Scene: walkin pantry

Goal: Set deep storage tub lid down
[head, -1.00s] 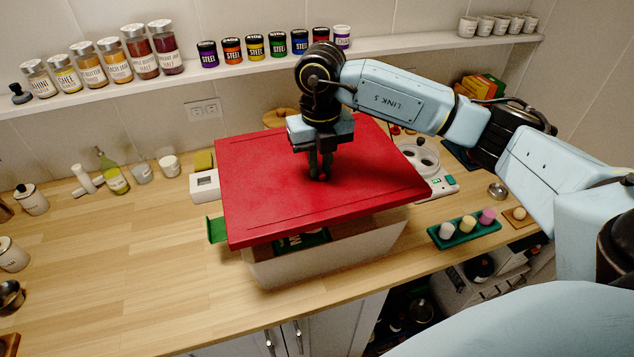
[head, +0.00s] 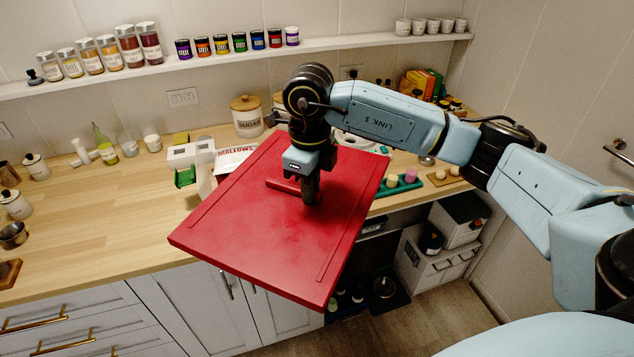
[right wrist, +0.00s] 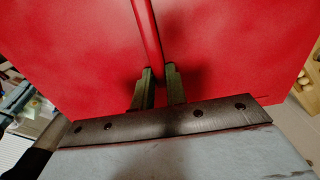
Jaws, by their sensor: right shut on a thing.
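The red tub lid (head: 270,235) is held up in the air by my right gripper (head: 311,190), in front of and over the counter's front edge. My right gripper is shut on the lid's raised handle bar (head: 284,186); in the right wrist view both fingers (right wrist: 158,88) close around the red bar (right wrist: 148,35). The lid looks roughly level, turned at an angle to the counter. The tub is mostly hidden behind the lid; white pieces and a bag marked "Mallows" (head: 234,157) show past its far left edge. My left gripper is not in view.
The wooden counter (head: 110,215) has wide free room at left. A sugar canister (head: 247,116) stands behind the lid. A green tray with small cups (head: 402,185) lies right. Cabinets (head: 190,302) are below the front edge, with dark open shelving and floor (head: 440,310) to the right.

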